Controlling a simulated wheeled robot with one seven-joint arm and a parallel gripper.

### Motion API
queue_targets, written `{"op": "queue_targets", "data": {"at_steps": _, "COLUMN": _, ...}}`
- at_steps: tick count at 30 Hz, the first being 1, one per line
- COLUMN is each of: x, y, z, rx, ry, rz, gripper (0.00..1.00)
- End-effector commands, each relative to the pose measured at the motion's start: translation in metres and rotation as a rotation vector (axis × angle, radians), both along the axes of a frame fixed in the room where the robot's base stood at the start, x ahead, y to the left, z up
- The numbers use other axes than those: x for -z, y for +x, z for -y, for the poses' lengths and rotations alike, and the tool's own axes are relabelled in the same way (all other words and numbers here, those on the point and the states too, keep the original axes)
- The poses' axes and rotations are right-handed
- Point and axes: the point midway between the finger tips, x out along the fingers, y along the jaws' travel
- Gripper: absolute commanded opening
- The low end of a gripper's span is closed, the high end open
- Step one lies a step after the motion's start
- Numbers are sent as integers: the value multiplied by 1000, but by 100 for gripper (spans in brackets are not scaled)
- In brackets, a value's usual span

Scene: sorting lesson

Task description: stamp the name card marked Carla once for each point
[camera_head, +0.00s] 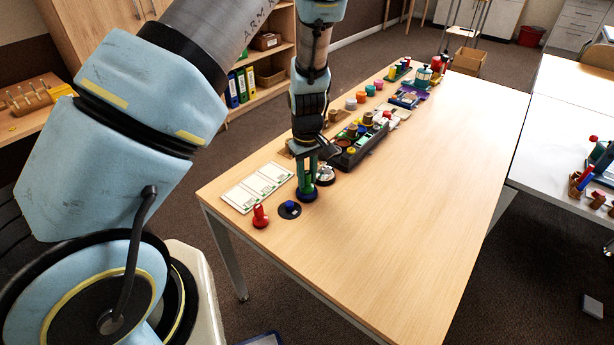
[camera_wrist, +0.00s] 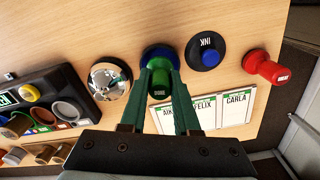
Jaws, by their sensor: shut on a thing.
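My gripper (camera_head: 305,176) is shut on a green stamp with a wide blue round base (camera_head: 307,194), at or just above the table. In the wrist view the gripper (camera_wrist: 164,72) holds it by its green-labelled top (camera_wrist: 160,91). The white name cards (camera_head: 256,187) lie left of it in the head view. The Carla card (camera_wrist: 237,108) is at the right end in the wrist view; Felix is beside it, and another name is partly hidden by a finger. A black ink pad (camera_wrist: 207,52) with a blue middle also shows in the head view (camera_head: 290,210).
A red stamp (camera_head: 260,216) stands near the table's front left corner. A silver bell (camera_wrist: 109,78) and a black tray (camera_wrist: 40,108) of small pots are on the other side of the held stamp. The table's right part (camera_head: 420,190) is clear.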

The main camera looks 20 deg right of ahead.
Motion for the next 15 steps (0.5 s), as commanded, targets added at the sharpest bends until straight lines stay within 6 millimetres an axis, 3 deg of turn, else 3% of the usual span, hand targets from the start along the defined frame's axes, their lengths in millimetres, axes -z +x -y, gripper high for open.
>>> {"op": "queue_targets", "data": {"at_steps": 15, "x": 6, "y": 0, "z": 0, "rx": 0, "ry": 0, "rz": 0, "gripper": 0}}
